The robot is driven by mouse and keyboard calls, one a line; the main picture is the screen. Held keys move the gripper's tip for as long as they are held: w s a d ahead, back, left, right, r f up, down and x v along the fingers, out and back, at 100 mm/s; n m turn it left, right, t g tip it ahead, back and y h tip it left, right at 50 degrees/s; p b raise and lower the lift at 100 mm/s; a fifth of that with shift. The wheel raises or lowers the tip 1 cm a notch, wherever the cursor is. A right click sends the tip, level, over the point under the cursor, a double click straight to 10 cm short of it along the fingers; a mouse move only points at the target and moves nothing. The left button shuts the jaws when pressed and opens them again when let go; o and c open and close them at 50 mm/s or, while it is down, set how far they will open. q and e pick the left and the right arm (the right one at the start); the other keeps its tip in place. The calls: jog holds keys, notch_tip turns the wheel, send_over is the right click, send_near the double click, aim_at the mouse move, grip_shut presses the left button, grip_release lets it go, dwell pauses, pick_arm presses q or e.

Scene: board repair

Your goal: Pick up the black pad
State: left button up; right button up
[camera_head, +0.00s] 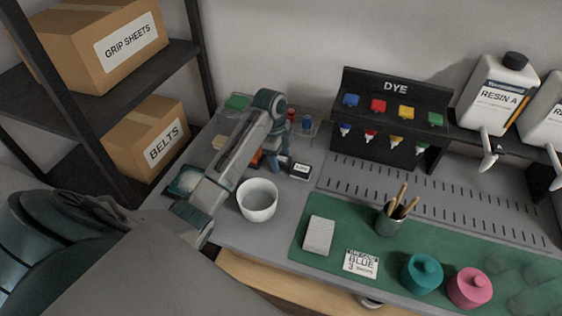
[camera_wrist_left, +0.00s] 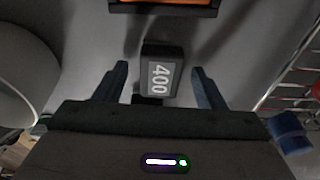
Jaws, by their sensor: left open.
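A black pad (camera_wrist_left: 161,70) with a white "400" label lies in the middle of the left wrist view, between my left gripper's fingers (camera_wrist_left: 160,88). The fingers are spread, with a gap on each side of the pad. In the head view my left gripper (camera_head: 279,158) points down at the back left of the table. A black pad with a white label (camera_head: 300,171) lies just right of it. A small pale-labelled piece shows partly behind the fingers. I cannot tell which of these is the "400" one. My right gripper is not in view.
A white bowl (camera_head: 257,203) stands close in front of my left gripper; it also shows in the left wrist view (camera_wrist_left: 22,75). A wire rack with small bottles is behind. The dye stand (camera_head: 390,118) and green mat (camera_head: 450,244) are to the right.

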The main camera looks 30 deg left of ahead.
aim_at(282, 158)
pick_arm(q)
jog(key=c, duration=1)
jog(key=shift+c, duration=0.2)
